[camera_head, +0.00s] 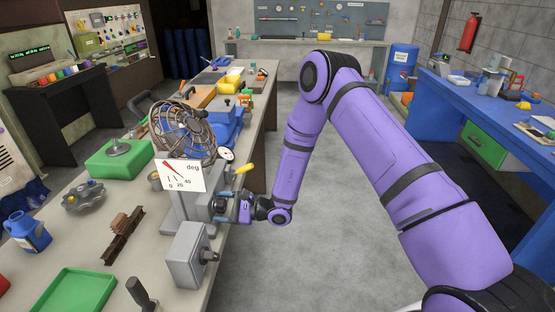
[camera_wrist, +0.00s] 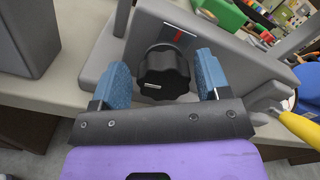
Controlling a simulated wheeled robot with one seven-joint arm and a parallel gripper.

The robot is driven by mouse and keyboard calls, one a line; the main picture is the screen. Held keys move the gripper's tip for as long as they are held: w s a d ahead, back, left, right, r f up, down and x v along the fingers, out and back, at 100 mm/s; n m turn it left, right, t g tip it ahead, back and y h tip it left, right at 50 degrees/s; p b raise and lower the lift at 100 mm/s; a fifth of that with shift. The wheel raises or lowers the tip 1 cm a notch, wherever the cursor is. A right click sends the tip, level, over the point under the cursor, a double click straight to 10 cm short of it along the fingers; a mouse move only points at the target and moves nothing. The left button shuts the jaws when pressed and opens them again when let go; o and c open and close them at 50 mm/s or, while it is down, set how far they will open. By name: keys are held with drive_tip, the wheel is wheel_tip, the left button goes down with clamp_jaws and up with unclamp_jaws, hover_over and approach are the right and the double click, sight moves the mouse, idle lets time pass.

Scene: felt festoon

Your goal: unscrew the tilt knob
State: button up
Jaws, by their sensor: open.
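The tilt knob (camera_wrist: 163,72) is a black, lobed knob with a small pale mark, on the side of a grey machine body in the wrist view. My gripper (camera_wrist: 166,78) has blue padded fingers, one on each side of the knob. A gap shows between the knob and each finger, so the jaws are open around it and not clamped. In the head view my gripper (camera_head: 232,206) is at the right side of the grey machine (camera_head: 182,213), and the knob is hard to make out there. A white card with a red pointer, marked deg (camera_head: 181,175), stands on the machine.
A yellow-handled lever (camera_wrist: 300,127) sticks out right of my gripper. A grey box (camera_head: 188,255) with a shaft stands nearer on the bench. A wire-caged fan (camera_head: 183,130) is behind the machine. The floor (camera_head: 320,235) right of the bench is clear.

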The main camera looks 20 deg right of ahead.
drive_tip(key=m, duration=0.3)
drive_tip(key=shift+m, duration=0.3)
drive_tip(key=v, duration=1.1)
drive_tip(key=s+d+r+n+g+h, duration=0.1)
drive_tip(key=s+r+n+g, duration=0.2)
drive_tip(key=r, duration=0.5)
drive_tip(key=s+d+r+n+g+h, duration=0.1)
drive_tip(key=s+r+n+g+h, duration=0.1)
drive_tip(key=r, duration=0.7)
drive_tip(key=s+d+r+n+g+h, duration=0.1)
drive_tip(key=s+r+n+g+h, duration=0.1)
drive_tip(key=s+r+n+g, duration=0.2)
drive_tip(key=shift+s+r+n, duration=1.35)
drive_tip(key=shift+r+n, duration=0.45)
drive_tip(key=shift+r, duration=0.4)
drive_tip(key=s+d+r+n+t+h, duration=0.6)
drive_tip(key=s+d+r+t+h, duration=0.2)
drive_tip(key=s+d+r+h, duration=0.4)
drive_tip(key=s+d+r, duration=0.3)
drive_tip(key=s+d, duration=0.1)
drive_tip(key=s, duration=0.2)
drive_tip(key=shift+s, duration=0.4)
